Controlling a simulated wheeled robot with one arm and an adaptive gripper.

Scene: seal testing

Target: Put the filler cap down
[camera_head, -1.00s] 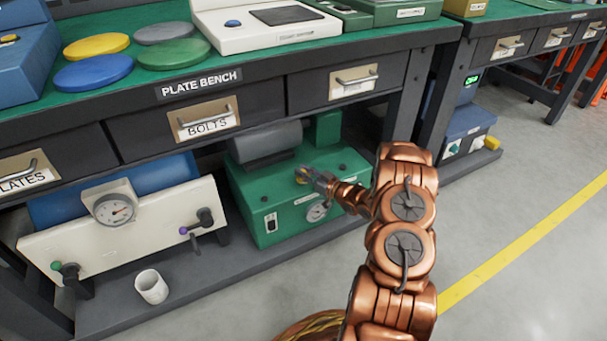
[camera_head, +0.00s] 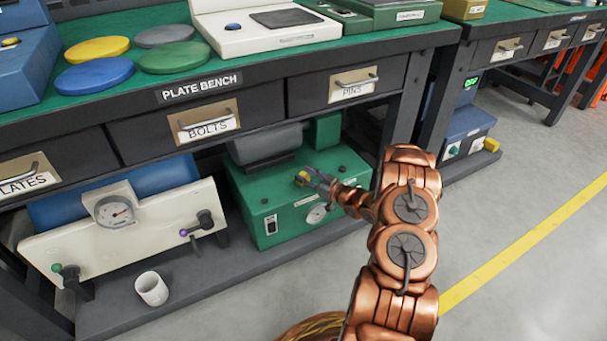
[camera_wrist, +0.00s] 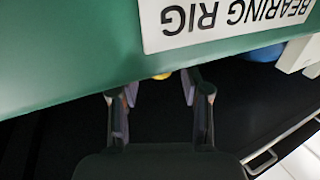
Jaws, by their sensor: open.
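A small yellow piece, probably the filler cap (camera_head: 301,179), shows at the tip of my gripper (camera_head: 308,177), over the top of the green machine under the plate bench. In the wrist view only a sliver of yellow (camera_wrist: 162,76) shows, beyond and between the two fingertips, below the green edge. My gripper (camera_wrist: 158,90) is open, with a gap between its fingers. Whether the yellow piece rests on the machine or touches a finger cannot be told.
The green machine (camera_head: 277,217) has a gauge and a switch on its front. A grey cylinder (camera_head: 265,143) stands behind my gripper. The bench drawers (camera_head: 208,119) hang above. A white cup (camera_head: 151,288) and a cream panel with a gauge (camera_head: 150,232) are on the left.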

